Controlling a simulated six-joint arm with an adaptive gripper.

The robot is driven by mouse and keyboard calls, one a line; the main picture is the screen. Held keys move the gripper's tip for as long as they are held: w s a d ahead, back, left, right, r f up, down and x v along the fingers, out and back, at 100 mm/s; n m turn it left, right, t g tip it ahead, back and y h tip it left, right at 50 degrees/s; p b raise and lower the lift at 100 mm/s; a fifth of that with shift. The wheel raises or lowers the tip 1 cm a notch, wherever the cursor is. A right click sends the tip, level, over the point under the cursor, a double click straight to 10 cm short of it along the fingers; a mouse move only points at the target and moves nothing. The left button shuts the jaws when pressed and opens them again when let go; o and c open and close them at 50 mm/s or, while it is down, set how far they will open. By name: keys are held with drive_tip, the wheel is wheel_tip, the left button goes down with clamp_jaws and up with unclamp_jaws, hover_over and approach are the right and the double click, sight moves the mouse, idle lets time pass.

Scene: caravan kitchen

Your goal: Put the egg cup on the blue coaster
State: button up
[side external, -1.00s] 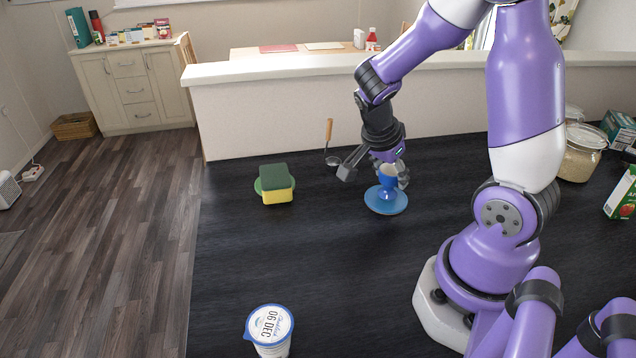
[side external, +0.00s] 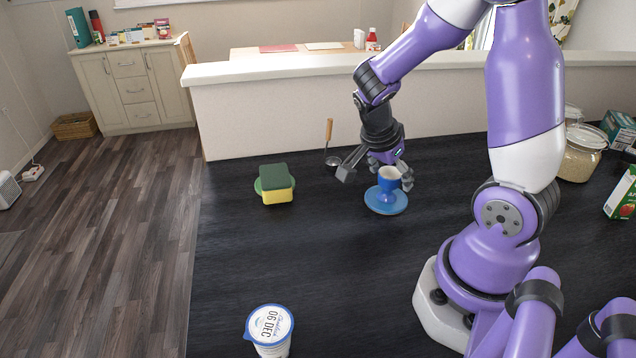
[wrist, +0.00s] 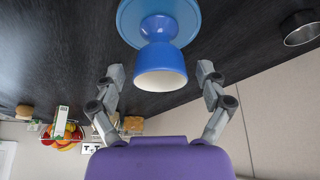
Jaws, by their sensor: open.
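The blue egg cup (side external: 389,182) stands upright on the blue coaster (side external: 379,207). In the wrist view the egg cup (wrist: 160,66) shows its pale inside, and its foot rests on the coaster (wrist: 129,24). My gripper (side external: 376,177) is open just behind the egg cup in the side view. In the wrist view my gripper's fingertips (wrist: 160,70) are spread wide on either side of the cup's bowl, with gaps between them and the cup.
A ladle with a wooden handle (side external: 329,131) is behind, near the low wall (side external: 270,115). A yogurt pot (side external: 269,326) stands at the front. The middle of the counter is clear.

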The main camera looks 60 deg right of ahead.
drive_tip(key=v, duration=1.1)
drive_tip(key=a+r+n+t+y, duration=0.3)
drive_tip(key=a+n+t, duration=0.4)
drive_tip(key=n, duration=1.4)
drive_tip(key=s+a+y, duration=0.1)
drive_tip(key=a, duration=0.4)
drive_tip(key=shift+a+y, duration=0.3)
